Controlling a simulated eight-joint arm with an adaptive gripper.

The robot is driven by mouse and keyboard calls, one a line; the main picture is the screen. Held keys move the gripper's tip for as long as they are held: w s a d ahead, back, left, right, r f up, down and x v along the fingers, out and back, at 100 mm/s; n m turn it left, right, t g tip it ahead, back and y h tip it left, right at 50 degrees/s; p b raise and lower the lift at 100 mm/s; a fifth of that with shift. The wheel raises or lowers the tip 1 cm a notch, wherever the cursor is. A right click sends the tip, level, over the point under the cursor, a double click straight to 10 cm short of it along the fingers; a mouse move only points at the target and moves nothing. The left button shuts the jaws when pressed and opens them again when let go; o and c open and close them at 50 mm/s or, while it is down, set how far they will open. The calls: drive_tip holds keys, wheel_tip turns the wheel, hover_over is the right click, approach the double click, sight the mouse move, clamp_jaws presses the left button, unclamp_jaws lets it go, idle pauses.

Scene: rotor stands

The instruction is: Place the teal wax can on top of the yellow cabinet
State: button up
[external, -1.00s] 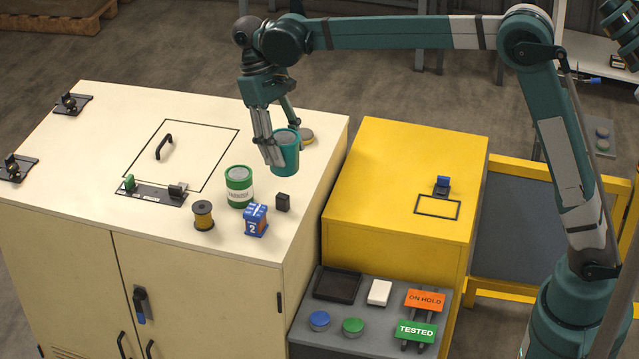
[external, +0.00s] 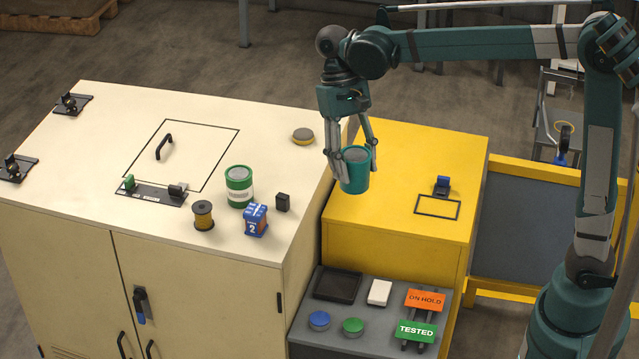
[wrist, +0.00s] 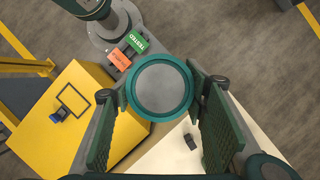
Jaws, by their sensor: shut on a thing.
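The teal wax can (external: 355,172) is upright between the fingers of my gripper (external: 354,158), which is shut on it. In the external view the can shows in front of the left part of the yellow cabinet's top (external: 400,150), and it looks held above that surface. In the wrist view the can's round grey lid (wrist: 160,90) sits between both finger pads, and the yellow cabinet (wrist: 70,110) is to its left. The can hides part of what lies below it.
The yellow top holds a small blue-and-black item (external: 442,186) and a black outlined rectangle (external: 437,207). The cream cabinet (external: 100,215) on the left carries a green can (external: 239,186), a spool (external: 203,215) and a blue block (external: 255,220). A grey shelf (external: 385,325) with signs stands in front.

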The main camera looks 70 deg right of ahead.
drive_tip(key=m+b, duration=0.2)
hover_over(382, 324)
wheel_tip(382, 324, down, 3)
wheel_tip(382, 324, down, 33)
drive_tip(key=shift+r+y+p, duration=0.15)
drive_tip(key=shift+y+p, duration=0.15)
idle(0.4)
wheel_tip(382, 324, down, 6)
drive_tip(key=b, duration=0.1)
drive_tip(key=shift+b, duration=0.3)
idle(0.3)
drive_tip(key=shift+f, duration=0.2)
drive_tip(key=shift+f+b, duration=0.55)
drive_tip(key=shift+f, duration=1.3)
drive_tip(key=shift+f, duration=0.1)
